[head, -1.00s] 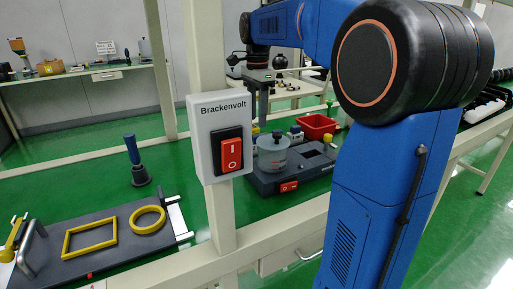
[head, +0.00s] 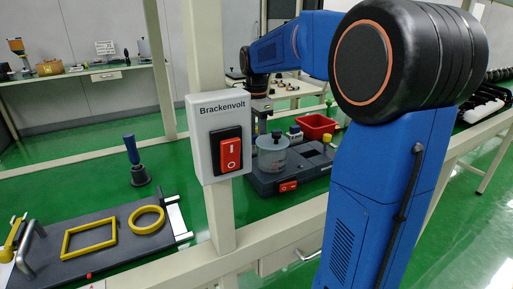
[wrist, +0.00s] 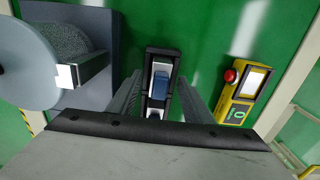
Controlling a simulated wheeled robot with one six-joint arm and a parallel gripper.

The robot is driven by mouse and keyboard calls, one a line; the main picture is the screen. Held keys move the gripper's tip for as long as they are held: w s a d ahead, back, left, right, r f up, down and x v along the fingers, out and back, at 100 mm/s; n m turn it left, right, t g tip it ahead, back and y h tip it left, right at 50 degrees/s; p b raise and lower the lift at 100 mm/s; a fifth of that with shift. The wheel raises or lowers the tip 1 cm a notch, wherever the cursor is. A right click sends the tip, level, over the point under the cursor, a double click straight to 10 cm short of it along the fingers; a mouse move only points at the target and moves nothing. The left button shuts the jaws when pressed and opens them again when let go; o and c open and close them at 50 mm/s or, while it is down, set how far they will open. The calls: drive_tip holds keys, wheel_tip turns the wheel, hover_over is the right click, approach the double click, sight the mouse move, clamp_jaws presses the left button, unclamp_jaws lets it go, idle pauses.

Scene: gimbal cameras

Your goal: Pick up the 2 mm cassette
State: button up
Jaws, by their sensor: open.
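In the wrist view my gripper (wrist: 159,88) is open, with one finger on each side of a narrow black holder or case (wrist: 152,54) on the green surface. A blue piece (wrist: 161,82) with pale areas around it sits inside the black frame. I see no readable size marking, so I cannot tell whether this is the 2 mm cassette. Its lower end is hidden by my gripper body. In the head view the end of my arm points down behind the grey machine (head: 262,183), and the fingers are not clear.
In the wrist view the machine's round vessel (wrist: 22,62) stands close on the left. A yellow box (wrist: 240,92) with a red button stands on the right. In the head view a red bin (head: 316,126) is behind the machine, and a switch box (head: 217,135) is on the post.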

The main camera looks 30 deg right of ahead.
clamp_jaws()
drive_tip(key=shift+r, duration=0.1)
